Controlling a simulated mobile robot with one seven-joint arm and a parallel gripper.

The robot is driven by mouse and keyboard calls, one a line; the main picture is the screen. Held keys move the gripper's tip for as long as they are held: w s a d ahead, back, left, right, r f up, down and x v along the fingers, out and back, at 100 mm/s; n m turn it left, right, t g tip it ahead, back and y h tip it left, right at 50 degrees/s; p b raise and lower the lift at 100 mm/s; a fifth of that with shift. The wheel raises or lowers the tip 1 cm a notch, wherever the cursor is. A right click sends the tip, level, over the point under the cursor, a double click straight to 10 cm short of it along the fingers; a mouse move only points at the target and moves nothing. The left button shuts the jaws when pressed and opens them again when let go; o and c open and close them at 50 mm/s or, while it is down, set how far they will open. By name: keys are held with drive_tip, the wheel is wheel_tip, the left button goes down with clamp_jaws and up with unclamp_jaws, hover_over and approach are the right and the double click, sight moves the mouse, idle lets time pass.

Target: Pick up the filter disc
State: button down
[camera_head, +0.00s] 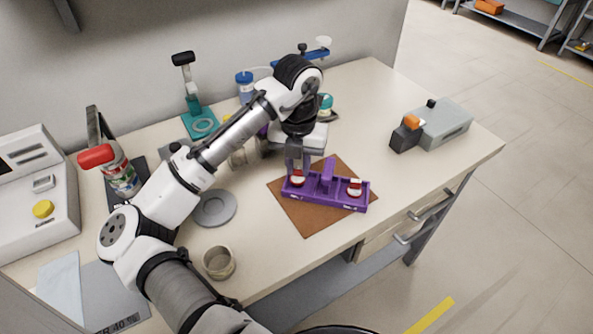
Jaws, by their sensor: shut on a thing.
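A purple holder (328,202) lies on a brown mat (305,222) on the bench. It has a raised purple middle part and a slot at each end. A small red-and-white round piece (354,188) sits in its right end. My gripper (298,170) points down over the left end, shut on a similar red-and-white piece (297,180), which looks to be still at the holder. The fingers hide part of that piece. I cannot tell for sure which round piece is the filter disc.
A grey round dish (214,208) and a beige cup (218,262) stand left of the mat. A grey device with an orange part (445,125) is at the right. Bottles and a teal stand (200,122) line the back. The bench's front right is clear.

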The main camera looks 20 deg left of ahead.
sight(296, 169)
wheel_tip(296, 169, up, 18)
drive_tip(key=shift+s+a+f+p, duration=0.2)
drive_tip(key=shift+a+p, duration=0.05)
drive_tip(key=shift+p, duration=0.1)
